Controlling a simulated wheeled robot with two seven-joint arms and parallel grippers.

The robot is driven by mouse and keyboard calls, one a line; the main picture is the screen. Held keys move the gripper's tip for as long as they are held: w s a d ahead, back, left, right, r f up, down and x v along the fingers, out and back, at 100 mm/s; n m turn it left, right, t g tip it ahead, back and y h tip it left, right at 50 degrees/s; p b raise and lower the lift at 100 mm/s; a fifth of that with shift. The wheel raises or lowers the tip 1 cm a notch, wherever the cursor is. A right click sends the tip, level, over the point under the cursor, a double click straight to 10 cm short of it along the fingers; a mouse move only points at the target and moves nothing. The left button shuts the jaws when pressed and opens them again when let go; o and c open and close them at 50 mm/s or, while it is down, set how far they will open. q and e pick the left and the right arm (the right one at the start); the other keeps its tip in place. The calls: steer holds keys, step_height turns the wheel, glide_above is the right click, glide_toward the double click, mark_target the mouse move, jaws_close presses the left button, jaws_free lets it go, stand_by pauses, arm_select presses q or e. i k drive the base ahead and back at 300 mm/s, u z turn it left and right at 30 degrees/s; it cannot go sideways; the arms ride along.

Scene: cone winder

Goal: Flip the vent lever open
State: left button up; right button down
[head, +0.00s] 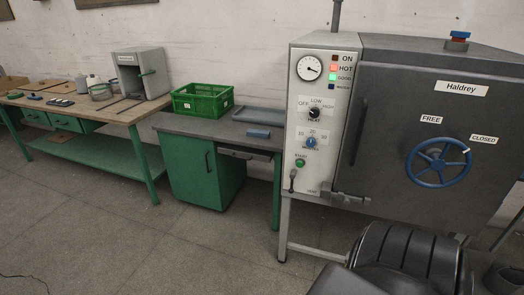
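The vent lever (292,181) is a small dark lever with a rounded knob, low on the left of the machine's pale control panel (298,126). It stands roughly upright. A small label, too small to read surely, is to its right near the panel's bottom edge. Neither of my grippers is in view, and nothing covers the lever.
The grey machine door (390,135) carries a blue handwheel (439,162) between FREE and CLOSED labels. A green START button (300,163) and knobs are above the lever. A green crate (202,101) sits on a bench at left. Dark rounded bulk fills the bottom right.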

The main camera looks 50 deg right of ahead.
mark_target(292, 184)
steer(key=z, duration=0.2)
steer(key=i, duration=0.7)
steer(key=z, duration=1.05)
steer(key=i, duration=0.5)
steer(key=z, duration=0.55)
